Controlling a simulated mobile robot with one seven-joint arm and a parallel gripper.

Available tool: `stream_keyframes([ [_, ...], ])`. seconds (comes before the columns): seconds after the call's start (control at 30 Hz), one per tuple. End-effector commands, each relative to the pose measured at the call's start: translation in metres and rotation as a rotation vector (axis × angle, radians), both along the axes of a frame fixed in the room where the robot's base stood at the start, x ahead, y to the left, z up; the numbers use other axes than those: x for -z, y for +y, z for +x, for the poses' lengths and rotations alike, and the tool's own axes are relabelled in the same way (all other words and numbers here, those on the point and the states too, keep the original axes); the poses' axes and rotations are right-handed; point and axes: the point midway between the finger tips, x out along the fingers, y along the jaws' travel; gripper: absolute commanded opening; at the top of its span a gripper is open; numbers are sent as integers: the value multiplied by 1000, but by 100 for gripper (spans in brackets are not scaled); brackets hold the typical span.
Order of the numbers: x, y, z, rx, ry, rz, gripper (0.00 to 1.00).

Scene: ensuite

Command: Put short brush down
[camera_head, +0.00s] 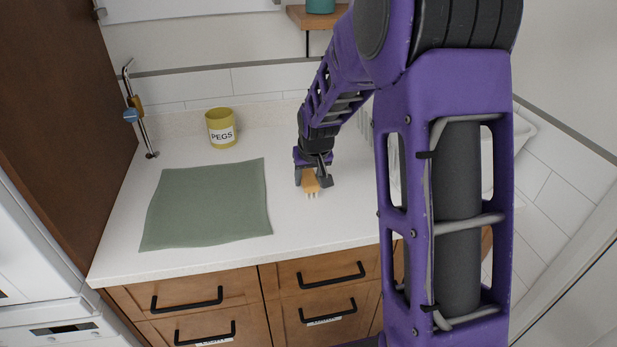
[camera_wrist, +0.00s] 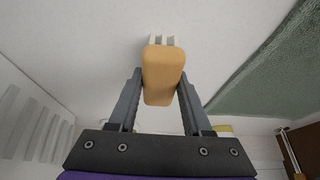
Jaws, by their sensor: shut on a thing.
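The short brush has a tan wooden body (camera_wrist: 163,75) with pale bristle tufts (camera_wrist: 162,40) at its far end in the wrist view. My gripper (camera_wrist: 162,88) is shut on the brush body, one finger on each side. In the head view my gripper (camera_head: 312,178) is over the white countertop (camera_head: 320,225), to the right of the green cloth, and the brush (camera_head: 311,187) shows just below the fingers with its bristles toward the front. The bristles are close to the counter; I cannot tell whether they touch it.
A green cloth (camera_head: 208,203) lies flat on the counter's left part. A yellow pot labelled PEGS (camera_head: 221,128) stands at the back. A metal stand (camera_head: 140,115) is at the back left. The counter in front of my gripper is clear. Drawers with black handles (camera_head: 331,276) are below.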

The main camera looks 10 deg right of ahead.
Motion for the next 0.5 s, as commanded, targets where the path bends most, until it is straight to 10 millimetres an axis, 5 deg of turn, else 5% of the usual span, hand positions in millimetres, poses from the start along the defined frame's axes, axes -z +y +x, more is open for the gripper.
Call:
stream_keyframes([
  [0.03,4,0,0,0,0,0,0],
  [0.07,2,0,0,0,0,0,55],
  [0.2,1,0,0,0,0,0,79],
  [0.5,0,0,0,0,0,0,79],
])
